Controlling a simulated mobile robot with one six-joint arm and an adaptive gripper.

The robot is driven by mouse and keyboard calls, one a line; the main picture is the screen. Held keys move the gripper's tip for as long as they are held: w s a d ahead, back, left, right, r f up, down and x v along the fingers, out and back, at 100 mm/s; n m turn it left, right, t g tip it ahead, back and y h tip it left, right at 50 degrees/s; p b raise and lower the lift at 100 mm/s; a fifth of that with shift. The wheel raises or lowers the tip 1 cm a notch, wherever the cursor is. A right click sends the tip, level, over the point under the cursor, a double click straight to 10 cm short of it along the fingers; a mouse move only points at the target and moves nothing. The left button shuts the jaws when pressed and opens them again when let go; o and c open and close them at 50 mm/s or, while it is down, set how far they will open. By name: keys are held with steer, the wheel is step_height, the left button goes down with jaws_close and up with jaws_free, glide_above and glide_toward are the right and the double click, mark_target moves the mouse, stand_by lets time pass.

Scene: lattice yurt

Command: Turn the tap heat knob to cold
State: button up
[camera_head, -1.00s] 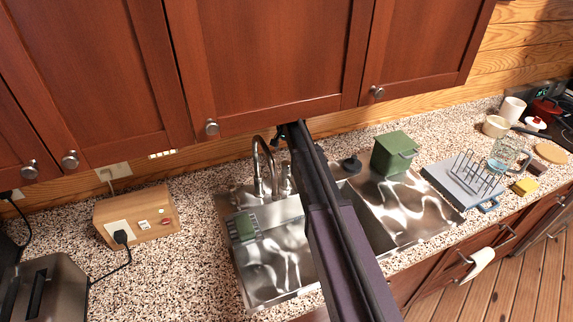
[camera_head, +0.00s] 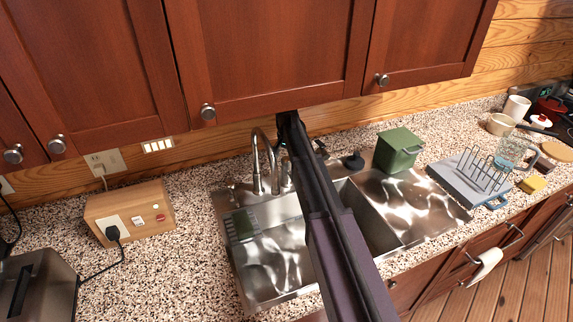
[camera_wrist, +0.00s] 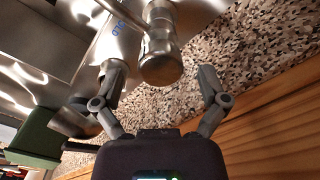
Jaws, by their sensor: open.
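The steel tap (camera_head: 259,165) with its curved spout stands behind the sink. A short metal post (camera_head: 286,172) beside it is partly hidden by my arm. In the wrist view a rounded metal cylinder, seemingly the heat knob (camera_wrist: 160,58), stands between the fingers of my gripper (camera_wrist: 160,78). The left finger is close to it; contact cannot be told. The right finger is apart from it, over the speckled counter. My gripper is open. Blue lettering (camera_wrist: 117,29) shows on the metal left of the knob. My arm hides most of the gripper in the head view.
The sink (camera_head: 268,270) lies in front of the tap. A green bin (camera_head: 398,148) and a rack on a grey-blue board (camera_head: 470,178) stand to the right. A wooden socket box (camera_head: 130,213) stands left. Cabinets (camera_head: 265,55) hang above, and the wooden wall is close behind the tap.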

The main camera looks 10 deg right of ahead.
steer(key=shift+f+b, duration=0.45)
steer(key=shift+f, duration=0.25)
steer(key=shift+c, duration=0.2)
jaws_close()
